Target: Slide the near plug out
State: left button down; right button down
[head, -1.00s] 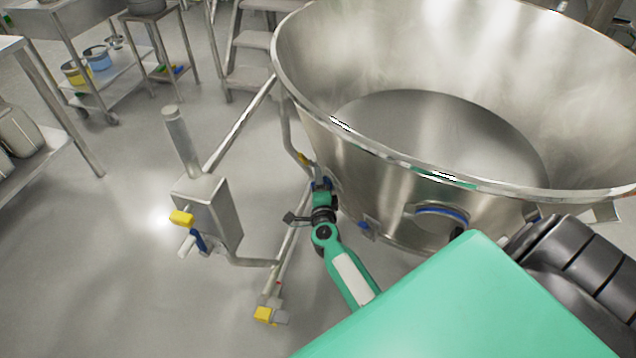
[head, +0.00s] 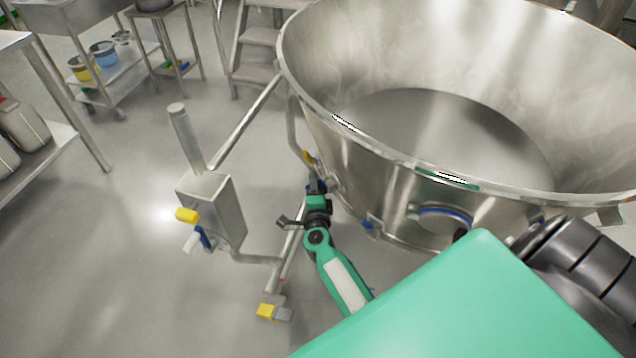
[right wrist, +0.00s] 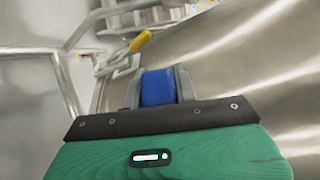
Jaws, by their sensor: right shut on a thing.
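A blue plug (right wrist: 158,87) sits between the two grey fingers of my right gripper (right wrist: 160,85) in the right wrist view. In the head view my right gripper (head: 317,188) is at the left lower side of the big steel bowl (head: 330,125), and its fingers and the plug are mostly hidden by the wrist. The gripper is shut on the plug. Whether the plug is clear of its fitting cannot be told. Another blue piece (head: 367,225) sits on the bowl's lower side, to the right of the gripper. My left gripper is not in view.
A yellow-tipped foot (head: 265,311) lies below. A yellow lever (right wrist: 141,41) is close ahead in the wrist view. Open floor lies at left.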

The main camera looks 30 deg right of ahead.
jog(key=shift+a+f, duration=0.1)
jog(key=shift+a, duration=0.15)
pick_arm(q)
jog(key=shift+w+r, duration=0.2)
pick_arm(e)
jog(key=c, duration=1.1)
grip_release()
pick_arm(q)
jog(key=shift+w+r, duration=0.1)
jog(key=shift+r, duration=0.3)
pick_arm(e)
jog(key=v, duration=1.4)
jog(key=shift+w, duration=0.1)
